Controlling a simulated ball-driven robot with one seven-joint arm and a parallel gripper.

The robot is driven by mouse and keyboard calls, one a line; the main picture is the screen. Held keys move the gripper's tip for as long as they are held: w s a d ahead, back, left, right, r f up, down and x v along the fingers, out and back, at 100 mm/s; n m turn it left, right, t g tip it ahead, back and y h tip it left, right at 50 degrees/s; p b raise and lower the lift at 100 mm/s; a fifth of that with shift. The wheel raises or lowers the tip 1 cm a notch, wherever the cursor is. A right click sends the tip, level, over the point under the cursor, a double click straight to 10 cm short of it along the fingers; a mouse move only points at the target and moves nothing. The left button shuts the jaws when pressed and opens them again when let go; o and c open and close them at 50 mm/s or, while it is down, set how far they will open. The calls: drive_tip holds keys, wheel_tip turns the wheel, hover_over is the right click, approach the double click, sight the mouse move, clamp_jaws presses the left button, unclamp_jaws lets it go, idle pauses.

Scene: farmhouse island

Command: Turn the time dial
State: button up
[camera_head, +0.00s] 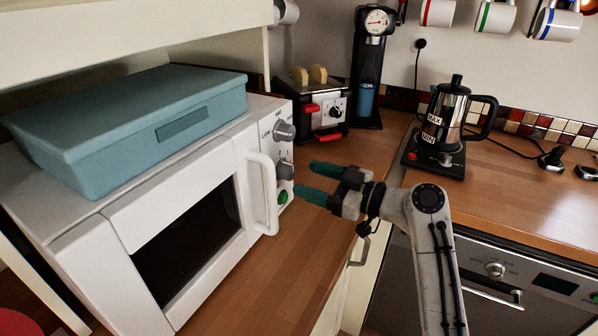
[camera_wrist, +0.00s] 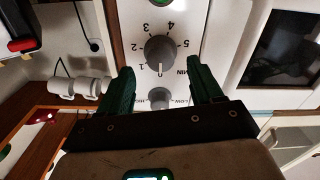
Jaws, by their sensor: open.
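The white microwave (camera_head: 180,215) stands on the wooden counter with its control panel facing right. The grey time dial (camera_head: 286,170) is the lower of two knobs; in the wrist view the dial (camera_wrist: 159,49) has numbers and "MIN" around it. The power dial (camera_head: 284,131), marked low and high, is above it and also shows in the wrist view (camera_wrist: 160,98). My gripper (camera_head: 318,181) is open and empty, its green fingers pointing at the panel. In the wrist view the fingers (camera_wrist: 160,75) lie on either side of the dials, apparently not touching the time dial.
A green button (camera_head: 282,197) is below the time dial, and the door handle (camera_head: 265,193) sticks out beside the panel. A teal box (camera_head: 130,120) lies on the microwave. A toaster (camera_head: 318,110) and a coffee pot (camera_head: 446,118) stand behind. The counter before the panel is clear.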

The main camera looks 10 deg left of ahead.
sight(294, 174)
drive_tip(key=shift+x, duration=1.7)
drive_tip(key=shift+c, duration=0.4)
drive_tip(key=c, duration=1)
drive_tip(key=shift+o, duration=0.2)
